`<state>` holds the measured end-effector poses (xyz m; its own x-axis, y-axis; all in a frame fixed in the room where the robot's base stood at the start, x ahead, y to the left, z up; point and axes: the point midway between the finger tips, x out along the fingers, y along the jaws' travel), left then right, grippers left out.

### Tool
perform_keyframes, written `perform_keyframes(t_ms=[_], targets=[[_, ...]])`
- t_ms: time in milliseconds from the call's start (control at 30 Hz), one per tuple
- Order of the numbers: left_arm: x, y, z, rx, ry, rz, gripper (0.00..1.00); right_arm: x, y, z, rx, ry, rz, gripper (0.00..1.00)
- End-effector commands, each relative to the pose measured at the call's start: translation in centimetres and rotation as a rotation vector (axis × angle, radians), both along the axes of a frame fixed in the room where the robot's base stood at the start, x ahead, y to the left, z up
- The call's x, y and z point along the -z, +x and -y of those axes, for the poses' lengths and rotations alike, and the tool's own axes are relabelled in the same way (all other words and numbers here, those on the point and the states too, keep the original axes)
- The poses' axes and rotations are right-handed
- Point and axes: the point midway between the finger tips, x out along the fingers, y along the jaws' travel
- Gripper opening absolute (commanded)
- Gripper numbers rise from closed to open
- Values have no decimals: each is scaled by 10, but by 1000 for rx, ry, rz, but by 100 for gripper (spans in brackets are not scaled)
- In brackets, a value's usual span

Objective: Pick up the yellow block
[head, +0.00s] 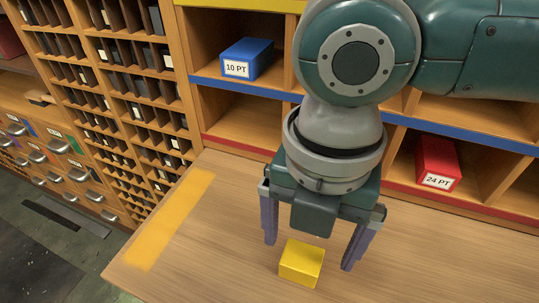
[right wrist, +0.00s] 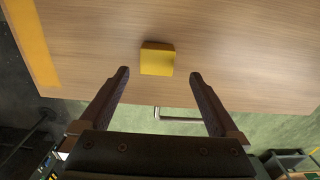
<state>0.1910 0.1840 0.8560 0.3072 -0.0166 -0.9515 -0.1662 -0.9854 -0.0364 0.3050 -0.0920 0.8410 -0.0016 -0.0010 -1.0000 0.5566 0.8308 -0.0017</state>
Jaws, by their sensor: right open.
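The yellow block (head: 302,262) sits on the wooden table, near the front edge in the head view. In the right wrist view the yellow block (right wrist: 157,58) lies just beyond the fingertips, between their lines. My right gripper (head: 308,256) points down over the table with its fingers spread on either side of the block. It also shows in the right wrist view (right wrist: 159,74), open and empty. I cannot tell exactly how high the fingertips are above the table. My left gripper is not in view.
A yellow stripe (head: 170,220) marks the table's left end. Shelves behind hold a blue box (head: 247,58) labelled 10 PT and a red box (head: 437,163) labelled 24 PT. A wooden type cabinet (head: 120,90) stands at left. The tabletop around the block is clear.

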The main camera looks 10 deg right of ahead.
Motion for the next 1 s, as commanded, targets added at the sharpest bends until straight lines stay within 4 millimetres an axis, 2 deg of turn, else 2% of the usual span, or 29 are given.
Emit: perform_keyframes(t_ms=[167, 400, 700, 1000], targets=[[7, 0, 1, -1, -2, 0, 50, 19, 0, -2, 1, 1, -1, 98], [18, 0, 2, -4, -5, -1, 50, 55, 2, -4, 1, -1, -1, 98], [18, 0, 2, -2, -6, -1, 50, 59, 2, -4, 0, 0, 1, 98], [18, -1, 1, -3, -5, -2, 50, 58, 3, -4, 1, 0, 1, 65]])
